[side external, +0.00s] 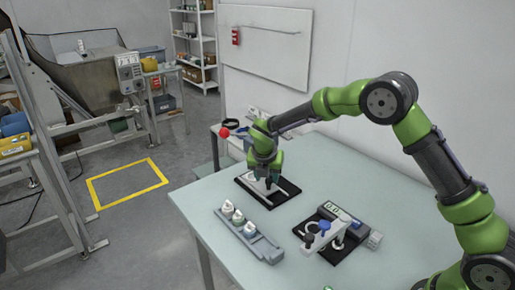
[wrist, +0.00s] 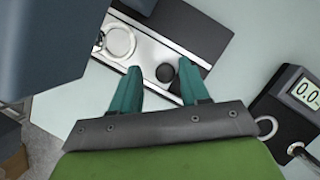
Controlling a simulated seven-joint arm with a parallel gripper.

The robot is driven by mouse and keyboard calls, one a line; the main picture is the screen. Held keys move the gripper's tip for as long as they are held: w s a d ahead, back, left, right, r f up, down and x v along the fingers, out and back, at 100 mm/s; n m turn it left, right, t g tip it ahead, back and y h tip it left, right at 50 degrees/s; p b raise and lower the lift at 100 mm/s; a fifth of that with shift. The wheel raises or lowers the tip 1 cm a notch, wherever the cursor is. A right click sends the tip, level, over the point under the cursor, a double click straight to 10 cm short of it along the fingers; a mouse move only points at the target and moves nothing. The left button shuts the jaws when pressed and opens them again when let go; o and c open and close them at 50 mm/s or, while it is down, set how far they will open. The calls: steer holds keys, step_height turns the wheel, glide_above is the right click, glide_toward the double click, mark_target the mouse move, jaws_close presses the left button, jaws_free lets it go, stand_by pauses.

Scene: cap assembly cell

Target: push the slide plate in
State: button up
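The slide plate (wrist: 150,50) is a pale metal plate with a round dark knob (wrist: 166,73) and a ring-shaped seat (wrist: 119,42). It lies in a black base (wrist: 203,46), which also shows in the side external view (side external: 286,194) near the table's far left edge. My gripper (wrist: 160,68) is over the plate and points down. Its two teal fingers are apart, with the knob seen between them and no clear contact. In the side external view my gripper (side external: 268,184) hides part of the plate, and I cannot tell its exact height.
A grey rack (side external: 262,246) with several white-topped parts stands at the front left of the table (side external: 330,165). A black fixture with a display (side external: 337,212) stands to its right. The table behind them is mostly clear. A large dark shape blocks the wrist view's upper left.

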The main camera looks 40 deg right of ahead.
steer(key=shift+s+r, duration=0.1)
steer(key=v, duration=1.6)
steer(key=shift+r, duration=0.3)
steer(key=shift+s+d+r+m+t+y, duration=0.45)
steer(key=shift+s+r+m+t+y, duration=0.4)
steer(key=shift+s+m, duration=3.85)
steer(key=shift+s+d+r+m+t+y, duration=0.5)
steer(key=shift+s+m+y, duration=0.5)
steer(key=shift+s+m, duration=3.75)
steer(key=shift+s+d+r+m+t+y, duration=0.45)
steer(key=shift+s+r+m+t+y, duration=0.4)
steer(key=shift+s+m, duration=3.8)
